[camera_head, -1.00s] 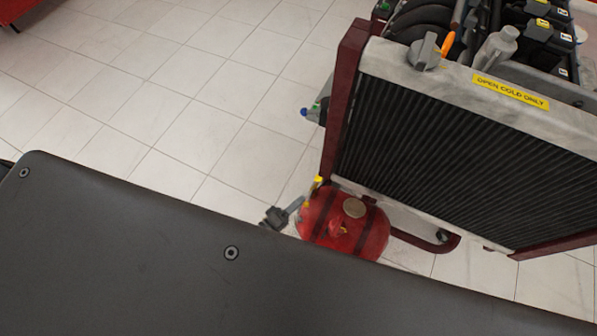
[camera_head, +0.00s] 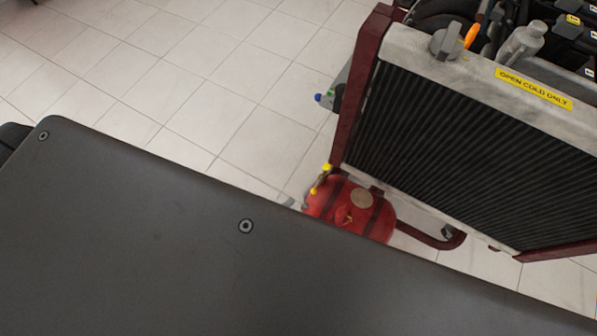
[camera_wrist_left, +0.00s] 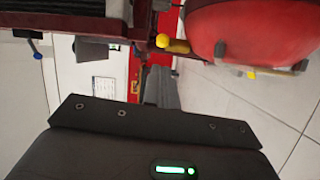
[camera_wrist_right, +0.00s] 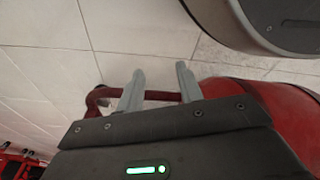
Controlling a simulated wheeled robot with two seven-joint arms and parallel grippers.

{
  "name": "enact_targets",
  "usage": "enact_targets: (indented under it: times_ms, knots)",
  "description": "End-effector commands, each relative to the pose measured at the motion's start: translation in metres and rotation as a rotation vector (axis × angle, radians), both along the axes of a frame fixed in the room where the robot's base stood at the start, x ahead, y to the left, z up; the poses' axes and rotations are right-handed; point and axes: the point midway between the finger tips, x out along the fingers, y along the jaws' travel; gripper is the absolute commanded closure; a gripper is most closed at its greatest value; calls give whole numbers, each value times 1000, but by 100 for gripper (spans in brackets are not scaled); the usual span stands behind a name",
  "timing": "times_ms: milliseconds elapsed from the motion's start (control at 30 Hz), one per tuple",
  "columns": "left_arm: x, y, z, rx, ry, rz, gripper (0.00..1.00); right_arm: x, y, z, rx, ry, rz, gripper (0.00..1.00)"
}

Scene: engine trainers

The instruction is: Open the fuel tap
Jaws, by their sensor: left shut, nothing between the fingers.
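My left gripper (camera_wrist_left: 162,85) is shut and empty, apart from the knob in the picture. My right gripper (camera_wrist_right: 160,78) is open and empty, with the tank (camera_wrist_right: 285,105) to its right.
The radiator (camera_head: 450,140) in its dark red frame (camera_head: 362,90) stands above and right of the tank. A red tube (camera_wrist_right: 100,94) lies behind my right fingers. Tiled floor at left is clear.

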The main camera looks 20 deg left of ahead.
Motion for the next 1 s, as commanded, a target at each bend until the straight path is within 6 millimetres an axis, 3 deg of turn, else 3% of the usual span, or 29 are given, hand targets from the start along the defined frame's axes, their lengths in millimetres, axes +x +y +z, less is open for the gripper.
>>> enact_targets:
  times_ms: [100,300,867,1000]
  knots:
    - [-15,9,-1,0,1,0,100,3,1,2,1,-4,0,64]
    - [-27,17,-1,0,-1,1,100,9,3,8,5,-18,1,64]
    - [-27,17,-1,2,-2,2,100,5,4,7,5,-8,-2,64]
    - [-31,18,-14,118,41,-2,100,-4,2,4,3,3,0,64]
